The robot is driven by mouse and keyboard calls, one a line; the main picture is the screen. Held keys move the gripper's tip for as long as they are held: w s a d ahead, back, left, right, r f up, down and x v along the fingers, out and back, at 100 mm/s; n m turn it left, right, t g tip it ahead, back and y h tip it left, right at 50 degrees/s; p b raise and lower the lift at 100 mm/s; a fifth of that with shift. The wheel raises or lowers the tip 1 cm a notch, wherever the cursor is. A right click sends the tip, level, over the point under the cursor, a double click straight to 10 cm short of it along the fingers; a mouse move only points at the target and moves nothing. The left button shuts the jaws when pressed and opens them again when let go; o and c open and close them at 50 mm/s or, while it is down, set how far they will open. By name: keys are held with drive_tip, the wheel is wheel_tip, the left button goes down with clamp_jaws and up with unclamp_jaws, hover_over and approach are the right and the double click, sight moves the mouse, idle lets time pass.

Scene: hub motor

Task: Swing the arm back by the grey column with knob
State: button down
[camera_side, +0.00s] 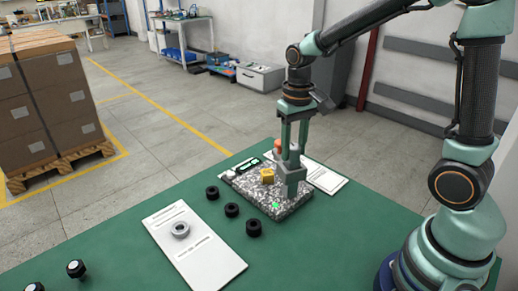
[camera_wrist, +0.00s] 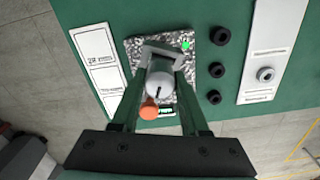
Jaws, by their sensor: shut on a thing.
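The grey column with knob (camera_side: 291,184) stands upright at the right front part of a speckled grey base plate (camera_side: 262,203). My gripper (camera_side: 293,155) points down over it, with its two green fingers around its top. In the wrist view the pale round knob (camera_wrist: 160,84) sits between the fingers of my gripper (camera_wrist: 163,68), which is shut on it. A grey block-like part (camera_wrist: 160,53) shows just beyond the knob. An orange cap (camera_wrist: 150,110) shows beside it. The arm that the column belongs to is mostly hidden by my fingers.
A yellow block (camera_side: 267,176) and a lit green display (camera_side: 247,165) are on the plate. Several black rings (camera_side: 232,210) lie along its left side. A white sheet with a grey ring (camera_side: 180,229) lies further left. Another white sheet (camera_side: 324,176) lies behind right.

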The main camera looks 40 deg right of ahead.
drive_tip(key=m, duration=1.2)
drive_tip(key=shift+m, duration=0.4)
drive_tip(key=m, duration=0.6)
drive_tip(key=shift+r, duration=0.1)
drive_tip(key=m, duration=0.6)
drive_tip(key=shift+m, duration=0.4)
drive_tip(key=shift+c, duration=2)
unclamp_jaws()
